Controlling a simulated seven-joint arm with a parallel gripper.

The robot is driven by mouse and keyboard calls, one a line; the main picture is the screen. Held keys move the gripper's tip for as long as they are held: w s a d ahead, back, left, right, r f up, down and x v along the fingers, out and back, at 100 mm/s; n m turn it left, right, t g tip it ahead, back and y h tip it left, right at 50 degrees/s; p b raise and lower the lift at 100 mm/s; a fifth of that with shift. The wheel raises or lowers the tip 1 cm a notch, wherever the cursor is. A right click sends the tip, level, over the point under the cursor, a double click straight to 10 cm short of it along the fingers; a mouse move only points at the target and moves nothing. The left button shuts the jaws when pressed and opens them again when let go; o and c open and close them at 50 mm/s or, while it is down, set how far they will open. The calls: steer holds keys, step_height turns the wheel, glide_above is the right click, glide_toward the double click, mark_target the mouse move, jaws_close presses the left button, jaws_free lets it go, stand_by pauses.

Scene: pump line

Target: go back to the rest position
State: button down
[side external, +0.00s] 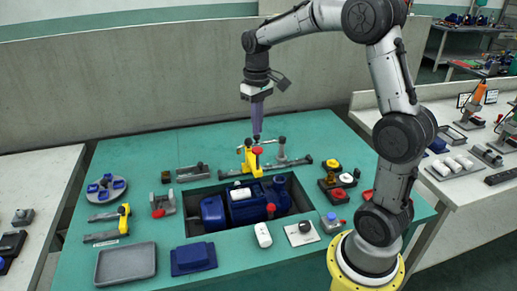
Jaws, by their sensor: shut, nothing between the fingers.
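My gripper (257,136) points straight down above the back part of the green table. It is shut, and no object shows in it. Its tip is close above a yellow bracket-like part (249,158) with a red knob (258,151); I cannot tell if it touches. The blue pump (243,206) sits in a dark recess in the table just in front of that part.
A grey tray (126,263) and a blue block (193,258) lie at the front left. A round grey plate with blue parts (106,189) is at the left. Red and yellow knobs (338,183) stand to the right. The table's back left is clear.

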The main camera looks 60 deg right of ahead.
steer(key=shift+r, duration=0.2)
steer(key=s+a+r+n+t, duration=0.2)
steer(key=s+a+r+t, duration=0.1)
steer(key=s+a+r, duration=0.5)
steer(key=s+a+f+t, duration=0.1)
steer(key=s+a+f, duration=0.1)
steer(key=s, duration=0.4)
steer(key=s+a+f+n+t, duration=0.1)
steer(key=s+a+f, duration=0.1)
steer(key=s+a, duration=0.2)
steer(key=shift+s+f+t, duration=0.3)
steer(key=shift+s+f, duration=0.1)
steer(key=shift+s, duration=0.5)
